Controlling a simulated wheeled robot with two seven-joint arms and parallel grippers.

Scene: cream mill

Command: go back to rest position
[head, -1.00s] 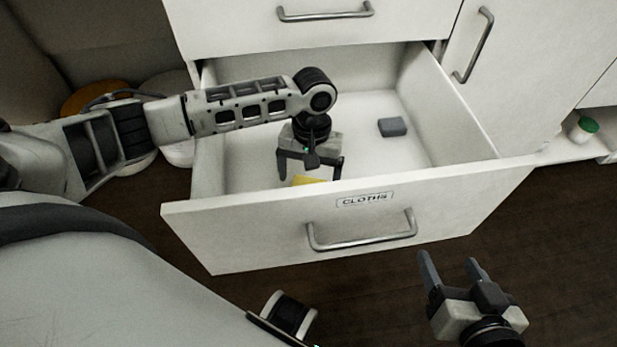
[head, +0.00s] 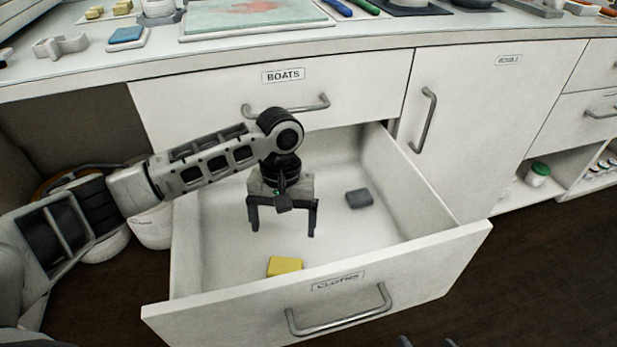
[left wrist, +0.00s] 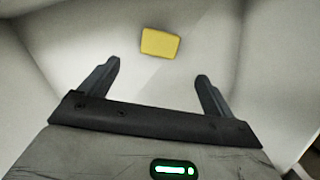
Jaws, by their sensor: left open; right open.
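My left gripper (head: 282,222) is open and empty, pointing down over the open drawer labelled "CLOTHS" (head: 420,268). A yellow block-like piece (head: 285,265) lies on the drawer floor near its front wall. It also shows in the left wrist view (left wrist: 160,43), beyond and between the open fingers (left wrist: 158,85), apart from them. A dark grey piece (head: 359,198) lies farther back on the right of the drawer floor. Of my right gripper (head: 427,342), only the finger tips show at the bottom edge of the head view.
Above the open drawer is a shut drawer labelled "BOATS" (head: 215,98), with a handle close behind my left wrist. The worktop (head: 370,33) above carries trays and tools. A cupboard door (head: 480,130) stands right. Open shelves hold a green-lidded jar (head: 538,175).

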